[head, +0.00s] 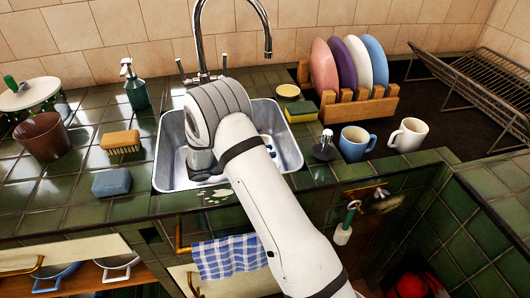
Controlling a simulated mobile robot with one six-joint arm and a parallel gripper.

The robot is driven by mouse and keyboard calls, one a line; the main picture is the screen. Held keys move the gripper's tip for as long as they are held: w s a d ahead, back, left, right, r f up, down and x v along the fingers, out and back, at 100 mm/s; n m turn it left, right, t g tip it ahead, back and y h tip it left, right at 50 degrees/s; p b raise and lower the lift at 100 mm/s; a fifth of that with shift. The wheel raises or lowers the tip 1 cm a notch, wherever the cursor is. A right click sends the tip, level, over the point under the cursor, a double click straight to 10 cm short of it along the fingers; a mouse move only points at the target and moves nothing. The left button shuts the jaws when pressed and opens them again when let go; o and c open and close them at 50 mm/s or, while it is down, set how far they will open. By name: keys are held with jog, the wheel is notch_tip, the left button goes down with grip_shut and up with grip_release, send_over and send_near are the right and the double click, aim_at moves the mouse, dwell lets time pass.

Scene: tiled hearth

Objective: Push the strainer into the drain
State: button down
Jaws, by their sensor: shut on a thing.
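The steel sink basin (285,151) is set into the green tiled counter. My gripper (206,172) is low in the left part of the basin, partly hidden by my own wrist and arm. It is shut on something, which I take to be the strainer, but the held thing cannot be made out. The drain cannot be made out clearly; my arm covers the middle of the basin. Several dark spots show on the basin's right side. Whether the strainer touches the drain cannot be seen.
A tall faucet (268,40) rises behind the sink. A sponge (111,182) and a brush (120,142) lie left of it. A dark knobbed item (324,148), a blue mug (355,143) and a white mug (408,135) stand right. A plate rack (358,108) is behind them.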

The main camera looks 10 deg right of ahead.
jog(key=shift+f, duration=0.1)
jog(key=c, duration=1.2)
grip_release()
jog(key=shift+o, duration=0.2)
jog(key=shift+a, duration=0.15)
jog(key=shift+s+a, duration=0.15)
jog(key=shift+a, duration=0.9)
jog(key=shift+s+a, duration=0.1)
jog(key=shift+a, duration=0.95)
notch_tip(320, 180, up, 10)
jog(key=p, duration=0.2)
